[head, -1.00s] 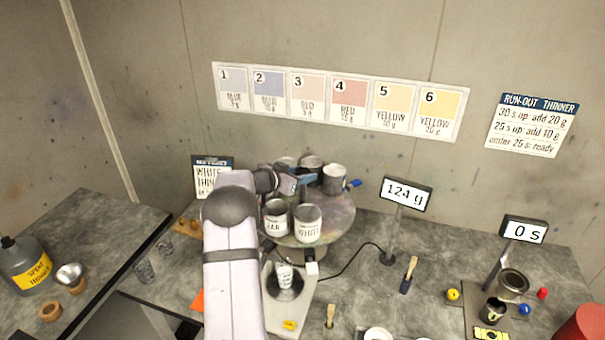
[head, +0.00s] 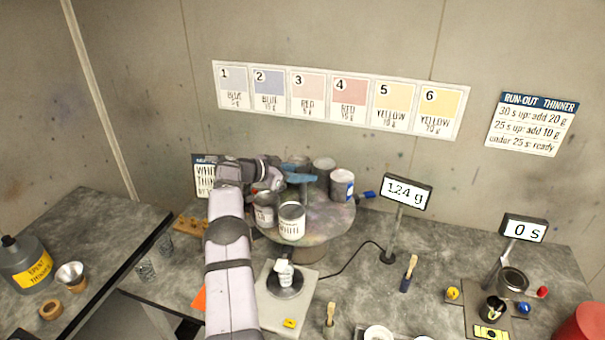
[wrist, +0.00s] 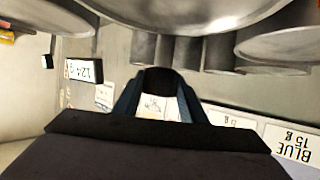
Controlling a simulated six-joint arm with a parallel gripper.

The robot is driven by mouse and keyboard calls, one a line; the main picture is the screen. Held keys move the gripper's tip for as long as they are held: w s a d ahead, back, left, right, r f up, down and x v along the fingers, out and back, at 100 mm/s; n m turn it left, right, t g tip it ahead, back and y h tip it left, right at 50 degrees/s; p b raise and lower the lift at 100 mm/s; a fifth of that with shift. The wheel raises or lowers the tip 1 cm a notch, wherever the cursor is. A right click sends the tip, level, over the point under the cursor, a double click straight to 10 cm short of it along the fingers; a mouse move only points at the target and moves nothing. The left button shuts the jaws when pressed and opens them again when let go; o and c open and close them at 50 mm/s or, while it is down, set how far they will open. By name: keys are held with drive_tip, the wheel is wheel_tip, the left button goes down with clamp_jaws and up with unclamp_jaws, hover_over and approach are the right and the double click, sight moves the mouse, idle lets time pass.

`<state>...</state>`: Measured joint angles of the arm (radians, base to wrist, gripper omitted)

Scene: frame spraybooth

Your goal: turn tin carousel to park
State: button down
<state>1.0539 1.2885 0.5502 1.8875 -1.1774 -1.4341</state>
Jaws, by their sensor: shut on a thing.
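The tin carousel (head: 312,236) is a round, paint-stained turntable on the bench in the head view, with several tins around it. The WHITE tin (head: 291,222) is at its front, a second labelled tin (head: 265,212) is left of it, and a tin with a blue-marked label (head: 341,186) is at the right. My gripper (head: 300,174) is over the carousel's rear middle among the tins. In the wrist view its fingers (wrist: 158,98) are shut around a dark piece that looks like part of the carousel. The exact contact is hidden in the head view. Tin undersides (wrist: 190,10) fill the wrist view's top.
A scale (head: 300,306) with a white cup (head: 284,273) stands in front of the carousel. The 124 g display (head: 406,192) stands to its right, and a blue piece (head: 364,195) sticks out at the right rim. A sign (head: 203,178) is behind my arm.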

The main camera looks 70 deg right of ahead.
drive_tip(key=shift+r, duration=0.35)
idle(0.3)
drive_tip(key=c, duration=1.1)
unclamp_jaws()
drive_tip(key=shift+f, duration=0.15)
drive_tip(key=shift+f, duration=0.1)
drive_tip(key=shift+w+a+r+b, duration=0.2)
drive_tip(key=shift+w+a+b, duration=0.25)
drive_tip(key=shift+w+b, duration=0.1)
drive_tip(key=shift+r+b+v, duration=0.1)
drive_tip(key=shift+b+v, duration=0.7)
drive_tip(key=shift+v, duration=0.65)
drive_tip(key=shift+r+b+v, duration=0.15)
drive_tip(key=shift+b+v, duration=0.65)
drive_tip(key=shift+v, duration=0.7)
drive_tip(key=shift+s, duration=0.1)
